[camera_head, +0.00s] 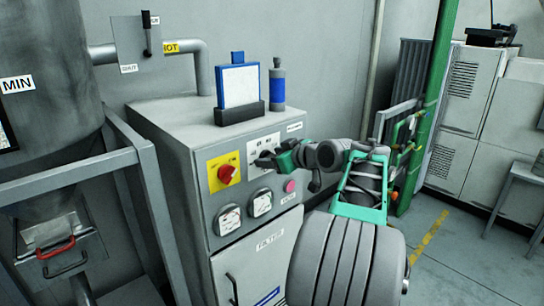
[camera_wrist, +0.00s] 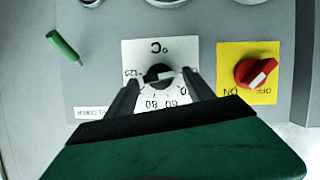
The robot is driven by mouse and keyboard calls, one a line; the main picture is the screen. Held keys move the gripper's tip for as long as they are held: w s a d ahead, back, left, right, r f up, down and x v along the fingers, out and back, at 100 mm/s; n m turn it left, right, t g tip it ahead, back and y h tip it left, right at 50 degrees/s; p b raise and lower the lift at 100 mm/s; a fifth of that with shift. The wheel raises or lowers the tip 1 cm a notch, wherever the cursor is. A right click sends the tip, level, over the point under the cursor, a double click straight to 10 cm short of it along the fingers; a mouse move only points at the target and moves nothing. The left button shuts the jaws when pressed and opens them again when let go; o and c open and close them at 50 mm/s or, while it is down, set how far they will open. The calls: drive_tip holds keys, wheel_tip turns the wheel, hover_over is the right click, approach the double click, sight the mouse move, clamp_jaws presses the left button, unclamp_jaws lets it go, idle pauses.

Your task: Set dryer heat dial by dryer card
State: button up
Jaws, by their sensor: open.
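The heat dial (camera_wrist: 158,75) is a dark round knob with a pale bar on a white °C scale plate (camera_wrist: 150,50), upside down in the wrist view. Its bar lies roughly level; I cannot tell which number it marks. My gripper (camera_wrist: 160,82) is open, with one finger on each side of the knob; contact is unclear. In the head view my gripper (camera_head: 268,161) is at the cabinet front and partly covers the dial's plate (camera_head: 263,146). A white, blue-edged card-like panel (camera_head: 238,86) stands in a dark holder on the cabinet; no writing is readable on it.
A red rotary switch (camera_head: 226,174) on a yellow plate is left of the dial. A blue-grey bottle (camera_head: 277,85) stands on top. A green object (camera_wrist: 63,46) shows in the wrist view.

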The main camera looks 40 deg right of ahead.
drive_tip(key=shift+c, duration=0.3)
clamp_jaws()
idle(0.4)
drive_tip(key=shift+r+p, duration=0.1)
drive_tip(key=shift+p, duration=0.55)
drive_tip(key=shift+d+r+m+y+p, duration=0.15)
drive_tip(key=shift+m+y+p, duration=0.15)
drive_tip(key=shift+m+p, duration=0.5)
drive_tip(key=m+y+p, duration=0.1)
drive_tip(key=p, duration=0.2)
drive_tip(key=shift+d+p, duration=0.1)
drive_tip(key=shift+p, duration=0.3)
drive_tip(key=m+y+p, duration=0.1)
drive_tip(key=p, duration=0.2)
drive_tip(key=shift+d+m, duration=0.1)
drive_tip(key=shift+m, duration=0.3)
drive_tip(key=shift+f+m+y+p, duration=0.25)
drive_tip(key=shift+m+y+p, duration=0.2)
drive_tip(key=shift+p, duration=0.35)
drive_tip(key=shift+f, duration=0.1)
